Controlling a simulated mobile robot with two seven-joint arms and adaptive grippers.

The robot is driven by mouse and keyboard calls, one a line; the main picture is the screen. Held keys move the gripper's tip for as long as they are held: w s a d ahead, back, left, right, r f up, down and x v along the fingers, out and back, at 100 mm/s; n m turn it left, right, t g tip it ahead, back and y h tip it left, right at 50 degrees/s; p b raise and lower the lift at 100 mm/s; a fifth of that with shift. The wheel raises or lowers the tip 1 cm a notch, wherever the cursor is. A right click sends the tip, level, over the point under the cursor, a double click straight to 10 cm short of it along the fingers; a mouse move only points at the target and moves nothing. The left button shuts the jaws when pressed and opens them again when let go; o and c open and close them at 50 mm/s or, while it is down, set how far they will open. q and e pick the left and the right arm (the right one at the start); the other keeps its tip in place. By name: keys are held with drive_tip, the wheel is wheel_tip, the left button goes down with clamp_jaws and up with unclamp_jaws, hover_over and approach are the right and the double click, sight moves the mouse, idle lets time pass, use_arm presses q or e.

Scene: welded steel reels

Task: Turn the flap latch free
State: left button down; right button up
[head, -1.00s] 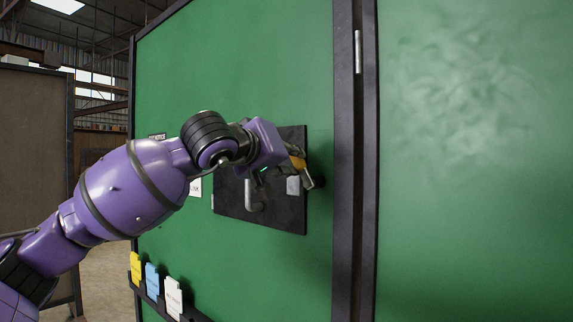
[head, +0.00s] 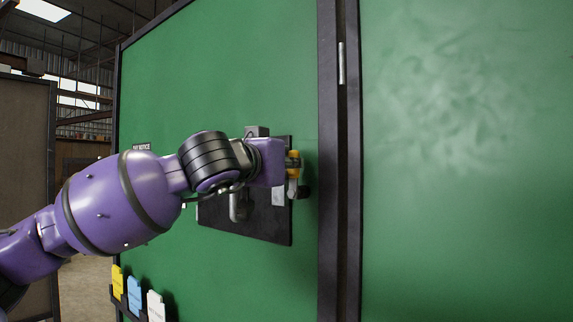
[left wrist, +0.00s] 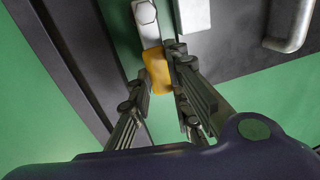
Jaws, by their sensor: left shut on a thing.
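The flap latch shows a yellow grip (head: 293,164) and a short metal arm (head: 292,188) at the right edge of a dark plate (head: 262,228). In the left wrist view the yellow grip (left wrist: 156,68) and the metal arm (left wrist: 146,18) are in line. My left gripper (head: 292,160) is at the grip, its fingers mostly hidden behind my wrist in the head view. In the left wrist view my left gripper's fingers (left wrist: 158,80) are shut on the yellow grip, one on each side. My right gripper is out of view.
A grey bar handle (head: 240,206) stands out from the plate, left of the latch. The plate is on a green panel (head: 225,70) with a dark frame post (head: 338,200) close to the right. Coloured cards (head: 135,293) sit in a rack below left.

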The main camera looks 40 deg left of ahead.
use_arm(q)
drive_tip(key=shift+r, duration=0.1)
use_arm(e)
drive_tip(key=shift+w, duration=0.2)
use_arm(q)
drive_tip(key=c, duration=1.6)
unclamp_jaws()
drive_tip(key=shift+d, duration=0.1)
drive_tip(key=shift+c, duration=0.2)
drive_tip(key=v, duration=1.2)
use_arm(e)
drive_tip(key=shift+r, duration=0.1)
